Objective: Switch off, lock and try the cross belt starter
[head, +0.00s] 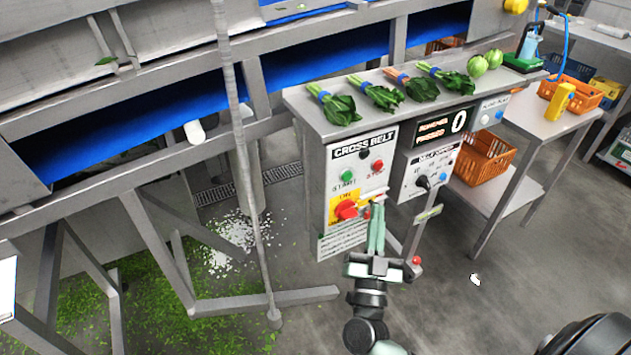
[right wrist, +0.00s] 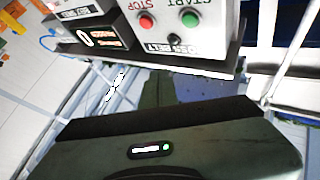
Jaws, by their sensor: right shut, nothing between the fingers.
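The cross belt starter (head: 375,150) is a white panel with a green start button (head: 347,176), a red stop button (head: 376,166) and a red rotary switch (head: 346,210) on a yellow plate. My right gripper (head: 377,208) is shut and empty, its tips just right of the switch in the head view. I cannot tell whether it touches the panel. In the right wrist view the panel (right wrist: 210,20) appears upside down, with the red stop (right wrist: 146,21) and green start (right wrist: 190,18) buttons; the switch does not show there. I cannot make out a lock. My left gripper is out of view.
Bunched greens (head: 380,95) lie on the shelf above. A second control box (head: 428,170) stands to the right, with a small red knob (head: 416,261) below it. An orange crate (head: 485,160) sits on the side table's lower shelf. The blue conveyor (head: 130,125) runs left.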

